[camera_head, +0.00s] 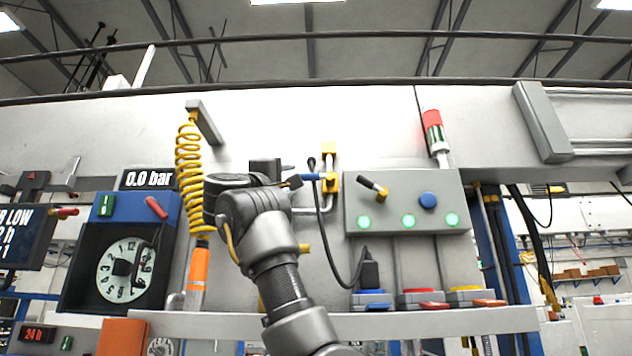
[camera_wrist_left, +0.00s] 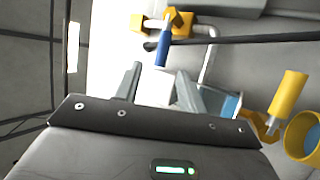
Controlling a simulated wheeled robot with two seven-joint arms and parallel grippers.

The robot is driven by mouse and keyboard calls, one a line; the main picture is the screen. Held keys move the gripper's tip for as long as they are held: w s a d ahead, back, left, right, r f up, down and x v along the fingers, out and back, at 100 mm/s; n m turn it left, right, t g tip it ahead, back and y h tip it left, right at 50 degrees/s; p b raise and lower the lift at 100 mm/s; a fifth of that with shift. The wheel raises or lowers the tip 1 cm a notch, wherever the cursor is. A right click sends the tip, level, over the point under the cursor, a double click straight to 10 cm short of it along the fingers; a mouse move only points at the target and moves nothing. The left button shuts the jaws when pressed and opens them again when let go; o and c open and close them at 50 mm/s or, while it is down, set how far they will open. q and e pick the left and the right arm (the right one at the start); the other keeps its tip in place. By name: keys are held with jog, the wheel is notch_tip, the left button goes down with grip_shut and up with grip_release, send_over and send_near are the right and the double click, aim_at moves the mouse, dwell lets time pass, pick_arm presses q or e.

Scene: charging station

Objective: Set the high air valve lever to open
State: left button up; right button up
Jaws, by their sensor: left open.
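The high air valve (camera_head: 330,183) is a yellow fitting on a pale pipe on the wall panel. Its blue lever (camera_head: 311,177) sticks out to the left, about level, towards my gripper. In the left wrist view the blue lever (camera_wrist_left: 162,50) points from the yellow fitting (camera_wrist_left: 181,22) towards the gap between my fingertips. My left gripper (camera_head: 292,182) is just left of the lever, partly hidden by its own wrist. The left wrist view shows the gripper (camera_wrist_left: 158,72) open, with nothing clamped; contact with the lever cannot be told. My right gripper is out of view.
A yellow handle (camera_wrist_left: 289,92) and ring sit lower on the panel. A grey control box (camera_head: 405,203) with green lights is to the right. A black cable (camera_head: 345,270) hangs below. A yellow coiled hose (camera_head: 189,170) hangs to the left, near a "0.0 bar" display (camera_head: 148,179).

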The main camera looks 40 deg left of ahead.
aim_at(304, 175)
pick_arm(q)
jog(key=p+x, duration=0.4)
jog(key=x, duration=0.3)
jog(key=shift+p, duration=0.3)
jog(key=w, duration=0.3)
jog(key=shift+p, duration=0.35)
jog(key=shift+w+a+r+p, duration=0.1)
jog(key=shift+a+r+p, duration=0.05)
jog(key=shift+r+p, duration=0.3)
jog(key=shift+s+a+r, duration=0.15)
jog(key=shift+s+r, duration=0.05)
jog(key=shift+s, duration=0.45)
jog(key=shift+w+f, duration=0.15)
jog(key=shift+w, duration=0.45)
jog(key=shift+c, duration=2.1)
grip_shut()
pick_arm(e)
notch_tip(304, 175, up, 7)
